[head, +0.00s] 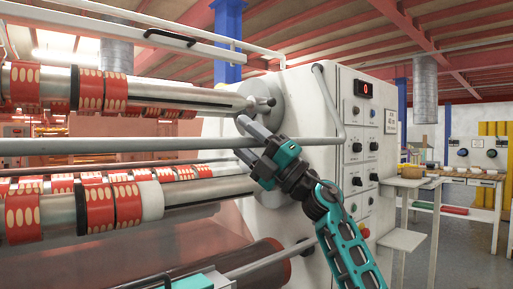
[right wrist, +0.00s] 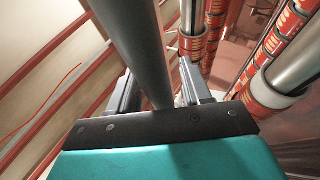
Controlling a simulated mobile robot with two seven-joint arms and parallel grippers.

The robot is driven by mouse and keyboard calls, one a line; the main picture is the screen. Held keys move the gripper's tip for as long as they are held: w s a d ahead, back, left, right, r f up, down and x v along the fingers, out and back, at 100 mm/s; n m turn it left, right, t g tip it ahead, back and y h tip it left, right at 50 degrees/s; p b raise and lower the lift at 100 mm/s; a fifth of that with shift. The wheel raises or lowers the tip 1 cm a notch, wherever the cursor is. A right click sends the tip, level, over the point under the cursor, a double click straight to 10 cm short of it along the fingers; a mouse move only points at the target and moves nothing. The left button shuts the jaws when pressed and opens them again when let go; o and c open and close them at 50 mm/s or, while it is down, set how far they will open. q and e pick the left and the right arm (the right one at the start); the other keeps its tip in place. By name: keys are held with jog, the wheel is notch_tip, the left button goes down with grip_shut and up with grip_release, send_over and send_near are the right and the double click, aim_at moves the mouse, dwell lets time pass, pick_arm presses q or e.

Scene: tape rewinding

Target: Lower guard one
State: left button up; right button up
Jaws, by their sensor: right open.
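A long grey guard bar (head: 120,146) runs across the front of the rewinding machine. At its right end it bends up along the white machine housing. My right gripper (head: 243,138) is at this bar, left of the housing. In the right wrist view the bar (right wrist: 135,40) passes between the two spread fingers, so the gripper is open around it; contact cannot be told. A teal and dark part (head: 190,283) at the bottom edge of the head view seems to be my left gripper, mostly cut off. Which bar is guard one is not marked.
A white upper rail (head: 110,32) with a black handle (head: 170,38) runs above. Rollers with red tape rolls (head: 101,207) lie behind the grey bar. The control panel (head: 365,150) is right of my right gripper. A white side table (head: 405,184) stands farther right.

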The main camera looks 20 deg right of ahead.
jog(key=v, duration=1.2)
jog(key=shift+s+f, duration=0.2)
jog(key=shift+f, duration=0.05)
jog(key=shift+d, duration=0.1)
